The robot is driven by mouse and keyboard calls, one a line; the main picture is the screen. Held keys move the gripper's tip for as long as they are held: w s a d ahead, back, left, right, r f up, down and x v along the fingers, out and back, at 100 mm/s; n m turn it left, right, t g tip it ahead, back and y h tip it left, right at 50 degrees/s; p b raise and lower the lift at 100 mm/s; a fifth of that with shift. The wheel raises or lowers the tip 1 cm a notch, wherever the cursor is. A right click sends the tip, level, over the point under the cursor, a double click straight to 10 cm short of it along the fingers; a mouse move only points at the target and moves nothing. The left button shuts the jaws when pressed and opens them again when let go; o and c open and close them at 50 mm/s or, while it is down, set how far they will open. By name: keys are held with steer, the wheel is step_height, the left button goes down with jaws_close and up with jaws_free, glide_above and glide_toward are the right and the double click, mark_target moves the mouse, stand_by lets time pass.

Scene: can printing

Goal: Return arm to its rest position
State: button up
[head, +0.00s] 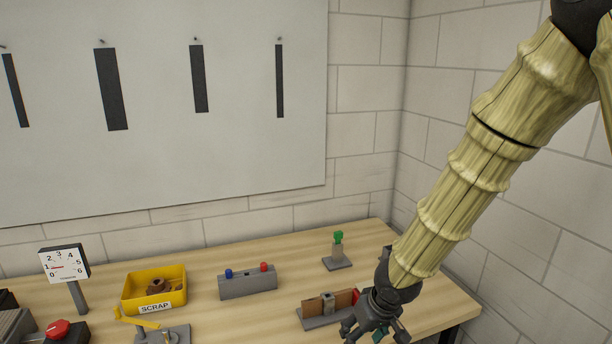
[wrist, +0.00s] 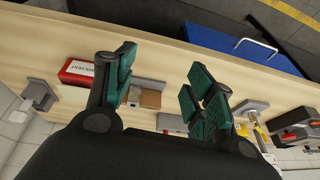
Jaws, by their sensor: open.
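My gripper (head: 376,322) is at the front right of the wooden workbench (head: 290,233), at the lower end of my raised arm. In the wrist view my gripper (wrist: 160,95) shows two green-padded fingers spread apart with nothing held between them. A grey fixture with a brown block (head: 340,302) is just left of my gripper in the head view. The block also shows between the fingers in the wrist view (wrist: 150,98), beyond them. Whether any finger touches the fixture cannot be told.
A red solvent box (wrist: 78,72) lies near one finger. A yellow scrap bin (head: 172,296), a grey block with blue and red knobs (head: 247,286), a green-topped stand (head: 338,252) and a dial gauge (head: 65,264) stand on the bench. A blue panel with a handle (wrist: 245,50) is beyond the bench edge.

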steer(key=s+d+f+m+g+y+b, duration=0.1)
steer(key=s+f, duration=0.6)
steer(key=f, duration=0.5)
steer(key=s+d+f+m+g+b, duration=0.1)
steer(key=s+f+m+b, duration=0.1)
steer(key=s+f, duration=0.75)
steer(key=s+d+f+h, duration=0.1)
steer(key=s+d+f, duration=0.1)
steer(key=s+f, duration=0.3)
steer(key=s+d+f+g+h+b, duration=0.1)
steer(key=s+d+f, duration=0.2)
steer(key=s+f, duration=0.2)
steer(key=s+d+f+m+h+b, duration=0.1)
steer(key=s+d+f, duration=0.1)
steer(key=s+f, duration=0.4)
steer(key=shift+s+d, duration=0.4)
steer(key=shift+f, duration=0.1)
